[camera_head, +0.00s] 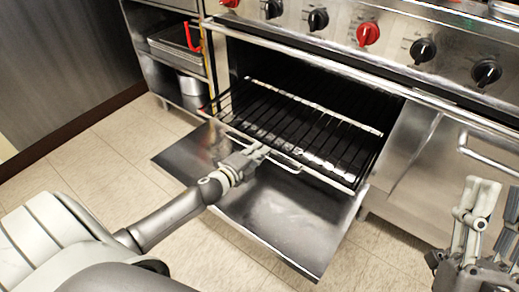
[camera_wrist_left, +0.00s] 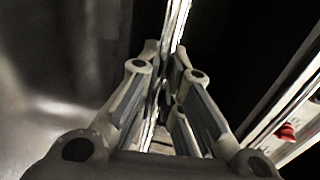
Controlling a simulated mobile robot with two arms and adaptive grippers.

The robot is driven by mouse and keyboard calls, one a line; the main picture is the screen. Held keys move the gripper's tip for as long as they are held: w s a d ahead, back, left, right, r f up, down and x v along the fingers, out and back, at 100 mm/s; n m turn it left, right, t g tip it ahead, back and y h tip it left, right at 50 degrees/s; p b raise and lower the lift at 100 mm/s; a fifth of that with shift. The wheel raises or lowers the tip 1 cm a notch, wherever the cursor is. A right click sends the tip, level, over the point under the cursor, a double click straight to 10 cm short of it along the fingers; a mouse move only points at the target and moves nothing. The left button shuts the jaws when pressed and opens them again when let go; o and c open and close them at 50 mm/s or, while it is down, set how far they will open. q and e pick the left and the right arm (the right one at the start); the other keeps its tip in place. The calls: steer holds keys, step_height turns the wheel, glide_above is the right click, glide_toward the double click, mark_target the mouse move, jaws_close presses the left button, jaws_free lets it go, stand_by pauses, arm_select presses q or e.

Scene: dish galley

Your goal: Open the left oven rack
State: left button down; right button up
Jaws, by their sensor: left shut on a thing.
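The left oven stands open, with its door (camera_head: 290,225) folded down flat in front. The wire oven rack (camera_head: 300,128) lies level inside, its front edge over the inner part of the door. My left gripper (camera_head: 258,154) reaches over the door and is shut on the rack's front bar. In the left wrist view the bright bar (camera_wrist_left: 178,22) runs between the fingers of the left gripper (camera_wrist_left: 168,68); the fingertips partly hide it. My right gripper (camera_head: 487,205) is at the lower right, with its fingers apart and nothing seen between them.
Red and black knobs (camera_head: 368,34) line the range front above the oven. The right oven door with its handle (camera_head: 485,155) is shut, near my right gripper. A steel shelf unit (camera_head: 180,50) with trays stands at left. Tiled floor (camera_head: 110,160) is clear at left.

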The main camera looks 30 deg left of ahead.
arm_select(q)
steer(key=c, duration=1.6)
jaws_free()
steer(key=shift+s, duration=0.1)
steer(key=d+v, duration=0.1)
steer(key=v, duration=1)
steer(key=shift+s+a, duration=0.35)
steer(key=shift+a, duration=0.2)
steer(key=shift+r, duration=0.1)
